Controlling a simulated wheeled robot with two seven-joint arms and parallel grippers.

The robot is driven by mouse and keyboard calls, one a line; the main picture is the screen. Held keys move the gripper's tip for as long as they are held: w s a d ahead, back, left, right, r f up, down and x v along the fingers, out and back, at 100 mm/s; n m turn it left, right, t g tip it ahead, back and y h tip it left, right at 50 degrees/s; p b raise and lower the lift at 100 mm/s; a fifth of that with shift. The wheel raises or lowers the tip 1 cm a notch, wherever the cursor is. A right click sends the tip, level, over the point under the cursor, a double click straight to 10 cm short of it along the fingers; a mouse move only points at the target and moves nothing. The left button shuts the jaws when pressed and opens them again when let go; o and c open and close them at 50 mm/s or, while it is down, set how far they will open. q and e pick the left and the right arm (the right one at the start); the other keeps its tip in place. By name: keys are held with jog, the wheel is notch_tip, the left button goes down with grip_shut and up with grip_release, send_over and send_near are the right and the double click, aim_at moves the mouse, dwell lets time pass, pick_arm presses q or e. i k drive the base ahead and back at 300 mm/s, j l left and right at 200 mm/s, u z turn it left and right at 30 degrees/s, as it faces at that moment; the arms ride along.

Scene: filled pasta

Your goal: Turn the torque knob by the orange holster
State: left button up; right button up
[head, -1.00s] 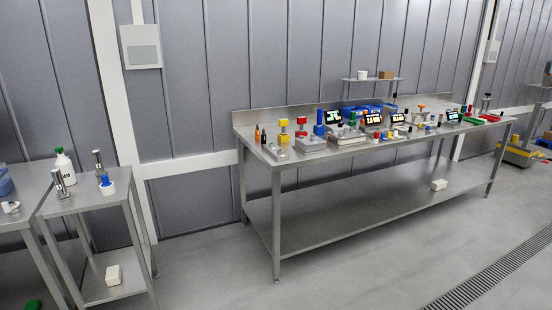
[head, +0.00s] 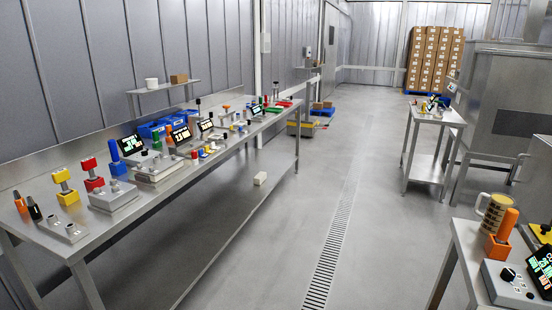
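An orange holster (head: 495,247) with an orange-handled tool (head: 507,224) standing in it is at the right edge of the head view, on a steel table. Just in front of it, on a light grey box, is a small black knob (head: 507,274), which I take to be the torque knob. A dark screen with coloured readouts (head: 541,268) is beside the knob, partly cut off by the picture edge. The knob's marking is too small to read. Neither of my grippers is in view.
A long steel bench (head: 150,205) with several coloured devices runs along the left wall. Open grey floor with a drain grate (head: 329,250) lies between it and the right table (head: 468,240). A smaller table (head: 437,117) and a large steel machine (head: 510,90) stand farther back.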

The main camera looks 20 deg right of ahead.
aim_at(507, 275)
jog(key=i+z, duration=0.15)
jog(key=z, duration=0.25)
jog(key=i+z, duration=0.15)
jog(key=z, duration=0.25)
jog(key=i+z, duration=0.1)
jog(key=z, duration=0.35)
jog(key=i+j+z, duration=0.1)
jog(key=z, duration=0.3)
jog(key=i+j+z, duration=0.15)
jog(key=z, duration=0.25)
jog(key=i+j+z, duration=0.2)
jog(key=z, duration=0.25)
jog(key=i+j+z, duration=0.3)
jog(key=z, duration=0.15)
